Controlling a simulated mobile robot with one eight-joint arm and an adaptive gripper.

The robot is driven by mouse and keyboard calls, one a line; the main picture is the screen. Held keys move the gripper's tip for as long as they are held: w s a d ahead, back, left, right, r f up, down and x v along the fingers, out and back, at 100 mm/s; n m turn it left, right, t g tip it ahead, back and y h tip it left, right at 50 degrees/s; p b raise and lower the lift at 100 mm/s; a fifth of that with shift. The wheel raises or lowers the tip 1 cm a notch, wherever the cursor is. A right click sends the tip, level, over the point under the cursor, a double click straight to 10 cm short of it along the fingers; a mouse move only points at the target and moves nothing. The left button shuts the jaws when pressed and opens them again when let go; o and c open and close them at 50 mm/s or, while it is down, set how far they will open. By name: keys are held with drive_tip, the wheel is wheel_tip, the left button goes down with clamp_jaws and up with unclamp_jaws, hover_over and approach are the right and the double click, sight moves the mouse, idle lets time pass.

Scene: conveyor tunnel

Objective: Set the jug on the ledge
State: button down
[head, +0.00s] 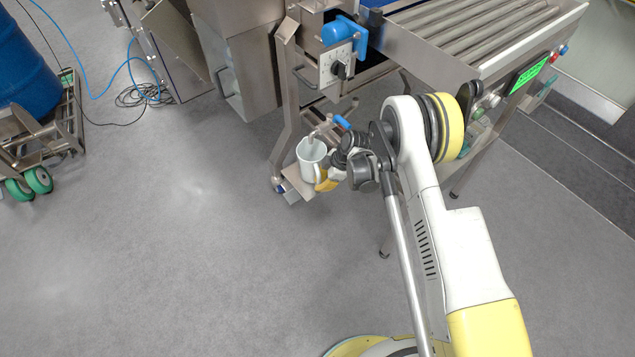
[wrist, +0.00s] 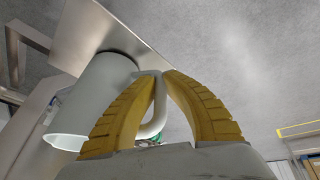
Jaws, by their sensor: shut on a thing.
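The jug (head: 311,152) is a pale grey-white cylinder with a handle, upright with its open mouth up. My gripper (head: 326,181) is to its right, with its yellow fingers shut on the handle; the wrist view shows the fingers (wrist: 158,78) closing around the handle (wrist: 157,122) and the jug's body (wrist: 92,92) beside them. The ledge (head: 296,181) is a small metal plate directly under the jug. It also shows in the wrist view (wrist: 108,30), close to the jug's dark-shaded base. I cannot tell whether base and plate touch.
A metal spout (head: 318,134) with a blue lever (head: 342,122) is just above the jug's mouth. A metal machine leg (head: 285,95) stands behind the ledge. A roller conveyor (head: 470,40) is at upper right.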

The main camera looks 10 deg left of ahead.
drive_tip(key=shift+f, duration=0.15)
drive_tip(key=c, duration=1.5)
unclamp_jaws()
drive_tip(key=shift+c, duration=0.2)
